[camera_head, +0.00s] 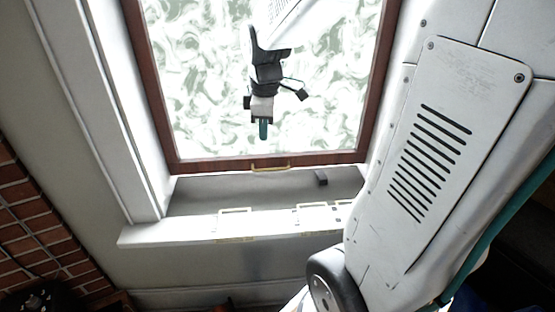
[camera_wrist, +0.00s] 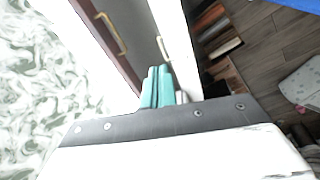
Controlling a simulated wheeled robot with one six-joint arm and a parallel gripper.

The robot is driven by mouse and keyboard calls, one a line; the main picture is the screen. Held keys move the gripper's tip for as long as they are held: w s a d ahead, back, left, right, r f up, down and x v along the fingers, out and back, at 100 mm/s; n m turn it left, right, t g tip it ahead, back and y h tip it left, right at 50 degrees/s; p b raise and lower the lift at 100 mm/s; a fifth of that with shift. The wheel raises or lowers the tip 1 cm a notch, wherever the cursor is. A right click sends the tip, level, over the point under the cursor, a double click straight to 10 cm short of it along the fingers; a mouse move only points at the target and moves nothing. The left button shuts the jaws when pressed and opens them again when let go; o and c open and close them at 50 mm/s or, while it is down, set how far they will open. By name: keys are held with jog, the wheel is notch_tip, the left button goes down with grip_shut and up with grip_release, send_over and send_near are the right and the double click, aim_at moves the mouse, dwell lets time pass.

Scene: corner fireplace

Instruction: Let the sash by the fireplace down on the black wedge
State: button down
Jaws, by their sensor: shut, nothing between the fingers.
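The sash (camera_head: 270,163) has a brown wooden frame around a pale swirled pane, with a brass handle (camera_head: 270,169) on its bottom rail. A grey gap shows below the rail, above the white sill (camera_head: 180,232). The black wedge (camera_head: 321,178) sits in that gap, right of the handle; I cannot tell whether the rail touches it. My gripper (camera_head: 263,130) hangs in front of the pane, above the handle, fingers down, shut and empty. In the wrist view, my teal fingertips (camera_wrist: 157,88) are together, apart from the rail's handle (camera_wrist: 112,32). The wedge is not visible there.
Metal handles (camera_head: 235,211) (camera_head: 311,206) lie along the sill front. A brick wall (camera_head: 30,215) stands at the left. The wrist view shows dark floorboards (camera_wrist: 270,50) and a pale speckled object (camera_wrist: 302,82). My arm covers the right side of the head view.

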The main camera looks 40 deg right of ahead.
jog(key=w+d+f+n, duration=0.3)
jog(key=d+f, duration=0.2)
jog(key=d, duration=0.2)
jog(key=w+d+f+n, duration=0.3)
jog(key=w+d+f, duration=0.15)
jog(key=d, duration=0.35)
notch_tip(320, 180, down, 14)
jog(key=w+d, duration=0.1)
jog(key=shift+w+h, duration=0.25)
jog(key=shift+h, duration=0.05)
jog(key=shift+d, duration=0.1)
notch_tip(320, 180, down, 4)
jog(key=shift+f, duration=0.1)
notch_tip(320, 180, up, 14)
jog(key=s+a, duration=0.1)
jog(key=s, duration=0.1)
jog(key=shift+a, duration=0.3)
